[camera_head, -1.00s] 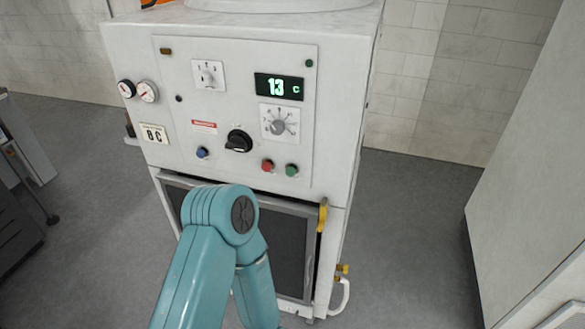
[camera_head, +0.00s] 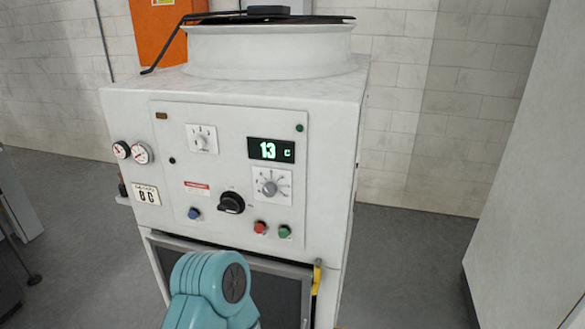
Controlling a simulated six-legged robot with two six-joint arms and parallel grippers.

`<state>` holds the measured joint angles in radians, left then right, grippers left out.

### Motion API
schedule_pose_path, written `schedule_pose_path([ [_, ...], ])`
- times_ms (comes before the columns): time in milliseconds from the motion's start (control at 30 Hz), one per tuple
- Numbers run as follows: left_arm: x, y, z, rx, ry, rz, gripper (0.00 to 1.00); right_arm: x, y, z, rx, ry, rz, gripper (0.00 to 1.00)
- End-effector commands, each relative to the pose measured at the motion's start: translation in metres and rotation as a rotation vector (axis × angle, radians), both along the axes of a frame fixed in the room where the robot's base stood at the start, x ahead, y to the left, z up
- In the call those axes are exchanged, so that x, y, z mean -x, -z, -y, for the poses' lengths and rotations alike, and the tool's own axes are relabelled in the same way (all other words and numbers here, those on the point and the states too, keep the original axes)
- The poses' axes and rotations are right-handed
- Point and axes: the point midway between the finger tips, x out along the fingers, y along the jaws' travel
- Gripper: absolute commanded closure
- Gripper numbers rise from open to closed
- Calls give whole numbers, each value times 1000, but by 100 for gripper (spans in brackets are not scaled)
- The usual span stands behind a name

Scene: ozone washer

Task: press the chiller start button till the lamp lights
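The chiller (camera_head: 130,110) is a white cabinet standing in the middle of the head view. Its front panel carries a green button (camera_head: 284,231) at the lower right, with a red button (camera_head: 260,227) just left of it. A blue button (camera_head: 194,213) and a black rotary knob (camera_head: 231,202) sit further left. A display (camera_head: 271,150) reads 13 C in green. A small dark green lamp (camera_head: 300,128) at the panel's upper right looks unlit; an amber one (camera_head: 161,116) is at the upper left. A teal link of my arm shows low in front; neither gripper is in view.
Two gauges (camera_head: 141,153) and a dial (camera_head: 270,188) are on the chiller's front. A dark mesh door with a yellow latch (camera_head: 317,277) lies below the panel. A pale cabinet wall (camera_head: 530,170) stands at the right, with free grey floor (camera_head: 415,260) between.

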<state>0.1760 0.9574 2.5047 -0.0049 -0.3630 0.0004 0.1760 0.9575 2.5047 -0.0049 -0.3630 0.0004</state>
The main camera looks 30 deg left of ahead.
Motion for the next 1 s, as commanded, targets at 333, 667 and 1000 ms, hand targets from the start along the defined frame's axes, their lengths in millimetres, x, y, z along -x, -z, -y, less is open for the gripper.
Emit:
schedule_pose_path([
  [333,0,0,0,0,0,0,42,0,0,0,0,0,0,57],
  [667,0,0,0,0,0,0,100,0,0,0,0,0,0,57],
  [1000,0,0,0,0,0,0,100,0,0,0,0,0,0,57],
])
